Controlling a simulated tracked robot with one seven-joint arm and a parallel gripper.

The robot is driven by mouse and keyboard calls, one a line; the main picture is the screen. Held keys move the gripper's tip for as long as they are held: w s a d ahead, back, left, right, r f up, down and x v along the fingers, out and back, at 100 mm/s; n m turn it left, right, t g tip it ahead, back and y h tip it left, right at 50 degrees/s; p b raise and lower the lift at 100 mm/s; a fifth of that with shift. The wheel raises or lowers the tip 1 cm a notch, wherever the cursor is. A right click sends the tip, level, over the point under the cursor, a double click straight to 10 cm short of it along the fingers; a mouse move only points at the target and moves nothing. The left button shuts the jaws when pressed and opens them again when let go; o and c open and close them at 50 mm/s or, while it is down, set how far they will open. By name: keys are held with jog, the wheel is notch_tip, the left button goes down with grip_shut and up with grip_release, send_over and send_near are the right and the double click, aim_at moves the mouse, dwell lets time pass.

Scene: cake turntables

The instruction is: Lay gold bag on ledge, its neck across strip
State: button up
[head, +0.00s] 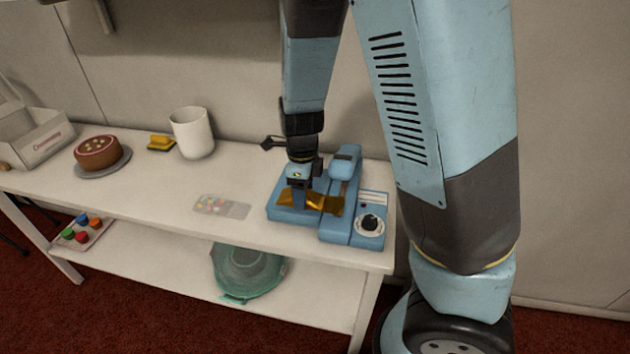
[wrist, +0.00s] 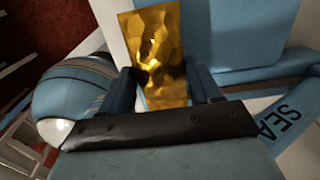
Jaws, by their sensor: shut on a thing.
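The gold bag (head: 325,203) is crinkled and shiny, and my gripper (head: 298,197) is shut on it. In the head view the bag lies over or just above the ledge (head: 284,213) of the blue sealer, its right end reaching toward the sealer's raised-looking arm (head: 345,164). I cannot tell whether it touches the ledge. In the wrist view the gold bag (wrist: 152,40) shows between the two fingers of my gripper (wrist: 162,82) and sticks out past them. The strip is not clear in either view, so I cannot tell whether the bag's neck crosses it.
The sealer's control box with a black dial (head: 370,222) stands at its right, near the table's edge. A clear packet of coloured pieces (head: 221,206) lies to the left. A white canister (head: 192,133), yellow block (head: 161,142) and cake (head: 98,152) stand farther left on the white table (head: 150,195).

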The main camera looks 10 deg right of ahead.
jog(key=w+d, duration=0.1)
jog(key=w, duration=0.1)
jog(key=w+d, duration=0.1)
jog(key=w, duration=0.1)
jog(key=w+d, duration=0.1)
jog(key=w, duration=0.2)
jog(key=shift+w+f, duration=0.15)
jog(key=shift+f, duration=0.15)
notch_tip(320, 180, down, 3)
jog(key=shift+r, duration=0.1)
jog(key=o, duration=1.1)
notch_tip(320, 180, up, 12)
